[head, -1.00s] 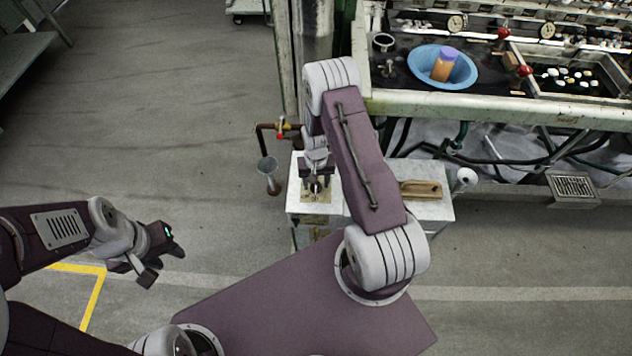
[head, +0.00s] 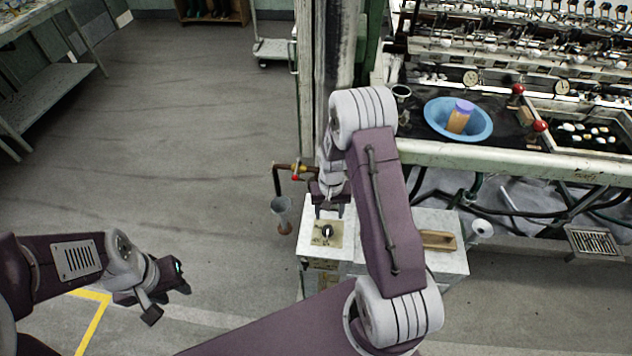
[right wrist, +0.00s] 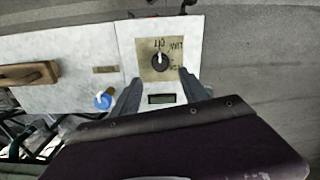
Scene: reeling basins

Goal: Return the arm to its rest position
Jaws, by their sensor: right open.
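My right gripper (head: 331,207) is open and empty above the white cabinet (head: 398,268). In the right wrist view, its two fingers (right wrist: 162,90) are spread apart. A dark knob (head: 327,232) on a beige dial plate (head: 320,242) shows clear of the fingers; it also shows in the right wrist view (right wrist: 159,60). My right arm bends over the cabinet and hides part of its top. My left gripper (head: 168,293) hangs over bare floor at the lower left, with its fingers apart and nothing between them.
A wooden-handled piece (head: 438,240) lies on the cabinet top. Behind is the reeling bench with a blue basin (head: 440,112).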

